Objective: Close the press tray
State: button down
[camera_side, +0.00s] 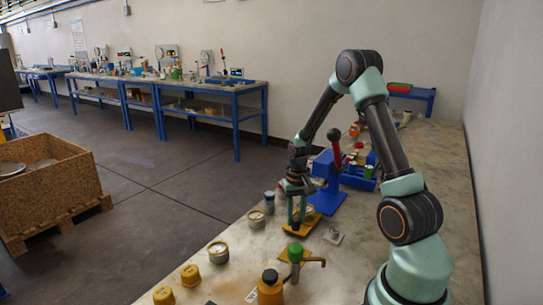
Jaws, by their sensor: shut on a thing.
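The blue press (326,196) stands on the bench near the middle of the view, with a red-knobbed lever (336,142) rising from it. Its yellow press tray (292,227) sticks out at the front, toward the camera. A small round vessel (309,210) seems to sit on the tray. My gripper (297,222) points down over the tray, and its teal fingers are shut on the tray. The exact grip spot is small and partly hidden by the fingers.
A green-topped stand (295,252) and an orange bottle (269,287) are close in front of the tray. A round vessel (217,252) and yellow caps (190,275) lie to the left. A small grey plate (333,236) is just right.

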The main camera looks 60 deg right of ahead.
aim_at(308, 208)
jog(key=shift+d, duration=0.15)
dwell(0.6)
jog(key=d, duration=0.8)
jog(key=c, duration=0.6)
grip_release()
notch_tip(308, 208, up, 12)
jog(key=shift+r, duration=0.1)
